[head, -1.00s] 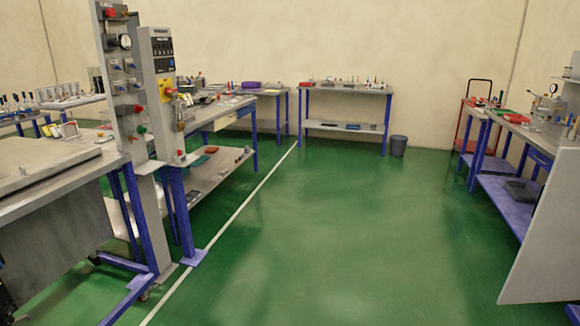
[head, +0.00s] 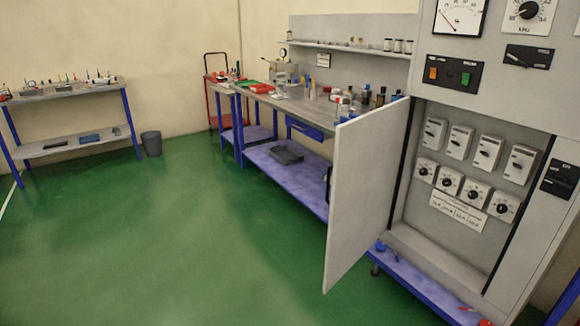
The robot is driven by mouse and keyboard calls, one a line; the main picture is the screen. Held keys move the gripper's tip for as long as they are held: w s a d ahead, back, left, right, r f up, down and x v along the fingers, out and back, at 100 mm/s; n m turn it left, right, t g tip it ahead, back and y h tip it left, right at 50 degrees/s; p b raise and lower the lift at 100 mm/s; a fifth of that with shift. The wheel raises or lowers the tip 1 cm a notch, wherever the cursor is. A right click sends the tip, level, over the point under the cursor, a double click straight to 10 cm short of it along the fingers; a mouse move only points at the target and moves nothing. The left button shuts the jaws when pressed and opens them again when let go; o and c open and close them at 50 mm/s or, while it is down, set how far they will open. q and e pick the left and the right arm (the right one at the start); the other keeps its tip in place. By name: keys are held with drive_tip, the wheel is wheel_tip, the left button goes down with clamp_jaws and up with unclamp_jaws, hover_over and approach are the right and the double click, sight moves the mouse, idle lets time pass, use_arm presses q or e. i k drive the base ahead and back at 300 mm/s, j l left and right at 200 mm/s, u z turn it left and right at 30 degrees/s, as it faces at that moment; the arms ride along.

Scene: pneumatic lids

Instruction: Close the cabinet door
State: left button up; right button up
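The grey cabinet (head: 480,75) stands at the right of the head view. Its door (head: 365,185) is swung wide open toward the left, hinged along the left side of the opening. A dark handle (head: 328,184) shows at the door's far left edge. Inside the open compartment are several grey switches (head: 487,152) and round dials (head: 476,193) above a small white label. Neither of my grippers is in view.
A workbench (head: 300,105) with bottles and tools stands behind the door. A red cart (head: 222,110), a dark bin (head: 151,143) and another bench (head: 65,92) are farther back. The green floor left of the door is clear.

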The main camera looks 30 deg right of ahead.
sight(368, 147)
drive_tip(key=i+z, duration=0.35)
drive_tip(key=i+j+z, duration=0.25)
drive_tip(key=z, duration=0.15)
drive_tip(key=i+j+z, duration=0.95)
drive_tip(key=j+z, duration=0.15)
drive_tip(key=i+j+z, duration=0.2)
drive_tip(key=j+z, duration=0.5)
drive_tip(key=j, duration=0.3)
drive_tip(key=i+j+z, duration=0.1)
drive_tip(key=j+z, duration=0.3)
drive_tip(key=j, duration=0.15)
